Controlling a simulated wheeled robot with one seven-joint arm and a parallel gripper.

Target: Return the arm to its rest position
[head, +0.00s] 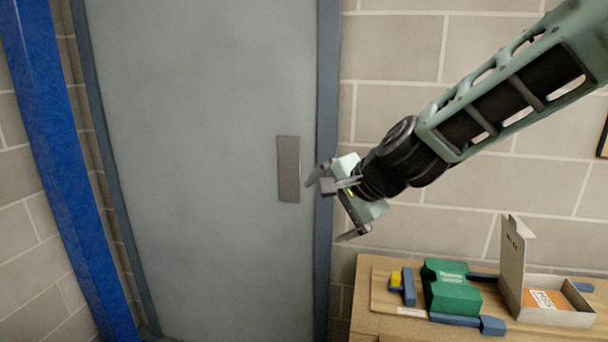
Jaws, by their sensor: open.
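My arm reaches in from the upper right in the head view. My gripper (333,208) is at its end, in front of the right edge of a grey door. Its fingers are spread apart, with nothing seen between them. It appears to the right of the grey plate on the door and above the left end of the wooden surface. How far the gripper is from the door cannot be told from this one view.
The grey door (200,120) has a plate (288,168) and looks shut. A blue post (65,150) stands at left. At lower right, a wooden cabinet (365,325) bears a green box (450,290), an open carton (512,265) and small blue and yellow pieces.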

